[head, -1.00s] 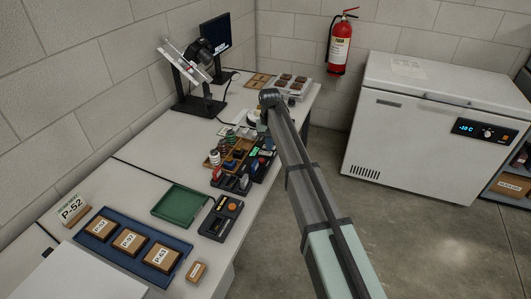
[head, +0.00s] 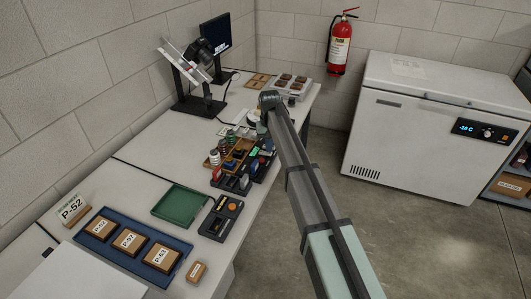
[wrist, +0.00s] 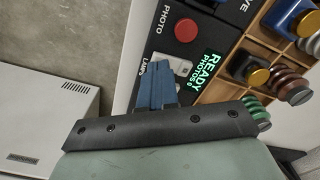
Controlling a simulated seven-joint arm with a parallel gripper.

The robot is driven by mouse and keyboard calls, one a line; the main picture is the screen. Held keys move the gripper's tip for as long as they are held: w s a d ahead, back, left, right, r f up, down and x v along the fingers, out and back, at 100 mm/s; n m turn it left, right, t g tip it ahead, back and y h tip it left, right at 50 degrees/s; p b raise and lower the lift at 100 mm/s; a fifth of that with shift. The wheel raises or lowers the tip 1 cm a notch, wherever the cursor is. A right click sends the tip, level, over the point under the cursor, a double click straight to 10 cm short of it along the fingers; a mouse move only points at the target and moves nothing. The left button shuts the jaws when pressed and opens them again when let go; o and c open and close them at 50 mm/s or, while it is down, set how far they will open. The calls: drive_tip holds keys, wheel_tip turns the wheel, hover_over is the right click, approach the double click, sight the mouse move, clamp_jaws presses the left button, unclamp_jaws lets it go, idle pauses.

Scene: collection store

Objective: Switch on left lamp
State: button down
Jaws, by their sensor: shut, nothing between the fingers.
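In the wrist view my gripper (wrist: 155,85) shows blue fingers shut together with nothing between them. The fingertips are over or at a pale switch area (wrist: 163,70) beside the word LAMPS on a control panel. The fingers hide most of it, so I cannot tell how many switches there are, their positions or whether I touch one. A red button (wrist: 186,30) marked PHOTO and a green display (wrist: 202,72) reading READY, PHOTOS 0 sit beside it. I cannot tell whether any lamp is lit.
An orange-brown compartment tray (wrist: 258,28) with coils and capped parts lies right beside the panel. On the bench are a camera stand (head: 186,72), a green tray (head: 180,205) and a blue tray (head: 100,248) with labelled boxes. A chest freezer (head: 420,135) stands right across open floor.

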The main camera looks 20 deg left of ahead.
drive_tip(key=shift+f, duration=0.6)
idle(0.4)
drive_tip(key=shift+r, duration=3.5)
